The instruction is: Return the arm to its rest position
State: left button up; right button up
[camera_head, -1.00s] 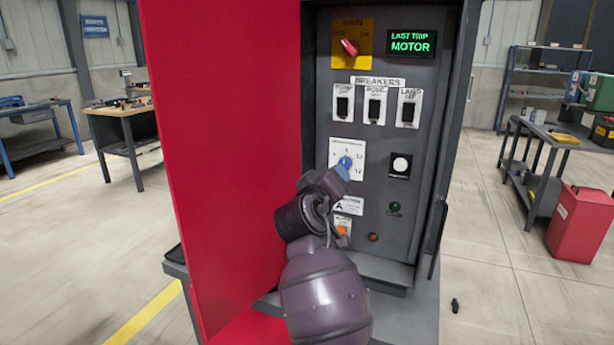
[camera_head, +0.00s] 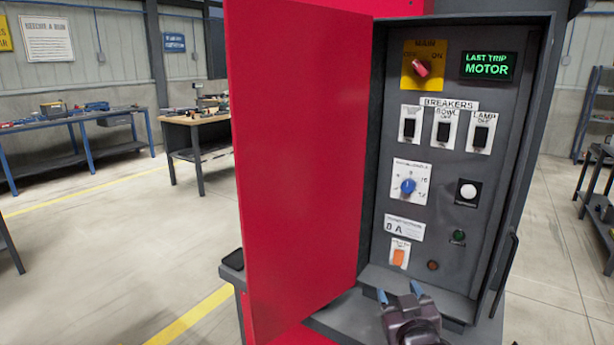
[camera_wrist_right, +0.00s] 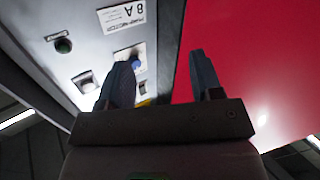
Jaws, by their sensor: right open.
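My right gripper (camera_head: 399,294) is low in front of the control cabinet, near the bottom of the head view. Its two blue-tipped fingers are apart with nothing between them. In the right wrist view the open fingers (camera_wrist_right: 163,85) show against the grey panel and the red door. The blue knob (camera_head: 408,187) on its white dial plate stands above the gripper, apart from it. The orange switch (camera_head: 398,257) is also above the fingers. My left gripper is not in view.
The red cabinet door (camera_head: 295,170) stands open on the left. The cabinet's dark handle (camera_head: 505,272) is at its right edge. The panel holds a red main switch (camera_head: 421,68), several breakers and a lit display (camera_head: 488,66). Workbenches stand behind, with open floor between.

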jog(key=s+d+f+g, duration=0.3)
jog(key=s+d+f, duration=0.1)
jog(key=s+f, duration=0.8)
jog(key=s+d+f+m+g, duration=0.1)
jog(key=s+d+f+g, duration=0.2)
jog(key=s+f, duration=1)
jog(key=s+d, duration=0.2)
jog(key=s, duration=0.3)
jog(key=shift+s+m+g+h, duration=0.3)
jog(key=shift+s+g, duration=0.05)
jog(key=shift+g, duration=0.05)
jog(key=shift+c, duration=0.3)
